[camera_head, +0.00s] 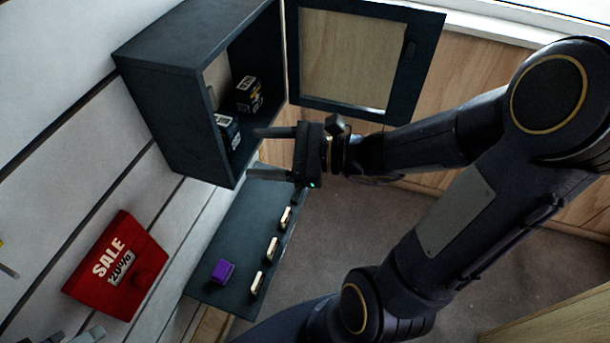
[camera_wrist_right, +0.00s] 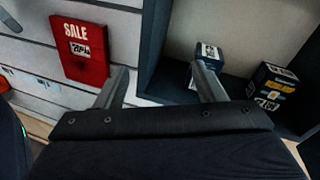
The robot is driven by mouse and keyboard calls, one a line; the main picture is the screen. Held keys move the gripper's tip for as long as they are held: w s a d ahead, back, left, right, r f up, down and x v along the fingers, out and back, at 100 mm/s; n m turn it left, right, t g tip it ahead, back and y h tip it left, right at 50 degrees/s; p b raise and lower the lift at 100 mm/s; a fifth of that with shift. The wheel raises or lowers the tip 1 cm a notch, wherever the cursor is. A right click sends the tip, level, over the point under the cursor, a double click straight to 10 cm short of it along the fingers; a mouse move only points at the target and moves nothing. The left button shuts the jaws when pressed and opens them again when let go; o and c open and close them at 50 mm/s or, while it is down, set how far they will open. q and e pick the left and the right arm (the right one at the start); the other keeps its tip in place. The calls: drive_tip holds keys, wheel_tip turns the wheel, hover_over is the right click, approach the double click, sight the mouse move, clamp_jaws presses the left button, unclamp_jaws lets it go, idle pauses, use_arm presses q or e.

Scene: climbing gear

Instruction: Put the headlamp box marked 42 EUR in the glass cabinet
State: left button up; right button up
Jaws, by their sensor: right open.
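The dark glass cabinet (camera_head: 165,100) hangs on the wall at upper left in the head view. Its framed glass door (camera_head: 365,108) stands open. Two dark boxes with white price labels are inside: a nearer box (camera_head: 230,134) and a farther box (camera_head: 249,94). They also show in the right wrist view, the nearer one (camera_wrist_right: 208,54) partly behind a finger and the other (camera_wrist_right: 273,86) to its right. I cannot read their prices for certain. My right gripper (camera_head: 258,152) is open and empty at the cabinet's opening, one fingertip close to the nearer box.
A dark shelf (camera_head: 240,225) below the cabinet holds a purple box (camera_head: 222,271) and several small price tags along its edge. A red SALE sign (camera_head: 117,265) is on the slatted wall at left. Grey floor lies right of the shelf.

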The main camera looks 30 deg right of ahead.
drive_tip(key=s+a+n+g+h, duration=0.1)
drive_tip(key=s+a+n+g, duration=0.4)
drive_tip(key=s+n, duration=0.45)
drive_tip(key=s+d+f+n+h, duration=0.4)
drive_tip(key=d+n+h, duration=0.4)
drive_tip(key=n, duration=0.4)
drive_tip(key=shift+s, duration=0.15)
